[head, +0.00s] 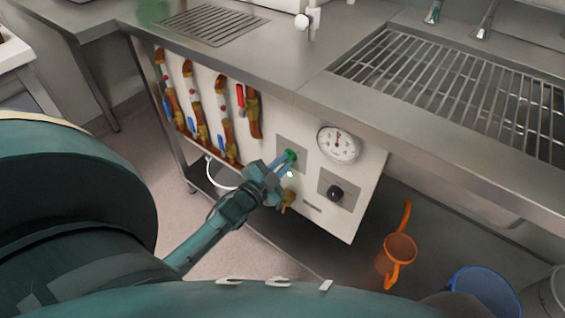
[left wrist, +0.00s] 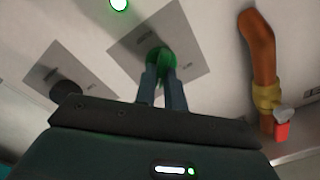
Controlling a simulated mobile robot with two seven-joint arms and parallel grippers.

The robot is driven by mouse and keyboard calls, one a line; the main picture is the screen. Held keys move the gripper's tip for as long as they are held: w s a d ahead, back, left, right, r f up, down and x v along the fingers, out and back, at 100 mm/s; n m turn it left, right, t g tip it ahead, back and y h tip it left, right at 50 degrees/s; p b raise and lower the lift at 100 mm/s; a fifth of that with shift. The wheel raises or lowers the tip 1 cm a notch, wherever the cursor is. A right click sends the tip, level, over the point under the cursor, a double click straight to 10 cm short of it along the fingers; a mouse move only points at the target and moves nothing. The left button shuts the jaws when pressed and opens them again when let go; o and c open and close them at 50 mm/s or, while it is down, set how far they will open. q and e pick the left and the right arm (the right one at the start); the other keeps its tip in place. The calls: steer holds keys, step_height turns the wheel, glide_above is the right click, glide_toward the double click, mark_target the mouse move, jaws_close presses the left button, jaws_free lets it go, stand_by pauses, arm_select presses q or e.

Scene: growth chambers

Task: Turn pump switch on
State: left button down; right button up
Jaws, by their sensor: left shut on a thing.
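The pump switch looks to be the green knob (head: 290,155) on a grey plate in the white panel (head: 360,215) under the counter. My left gripper (head: 284,161) reaches the knob from the lower left, its fingers shut on it. In the left wrist view the green knob (left wrist: 159,58) sits between the fingertips of my left gripper (left wrist: 160,80), which partly hide it. A small green lamp (head: 290,174) glows below the knob, and it also shows in the left wrist view (left wrist: 118,4). The knob's exact angle cannot be told. My right gripper is not in view.
A black knob (head: 335,192) and a round gauge (head: 338,144) sit right of the green knob. Copper pipes with valves (head: 222,108) line the panel's left. The steel counter (head: 290,65) overhangs above. An orange watering can (head: 398,250) and blue bucket (head: 484,290) stand below right.

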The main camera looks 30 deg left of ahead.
arm_select(q)
steer(key=c, duration=1.5)
jaws_free()
steer(key=shift+s, duration=0.1)
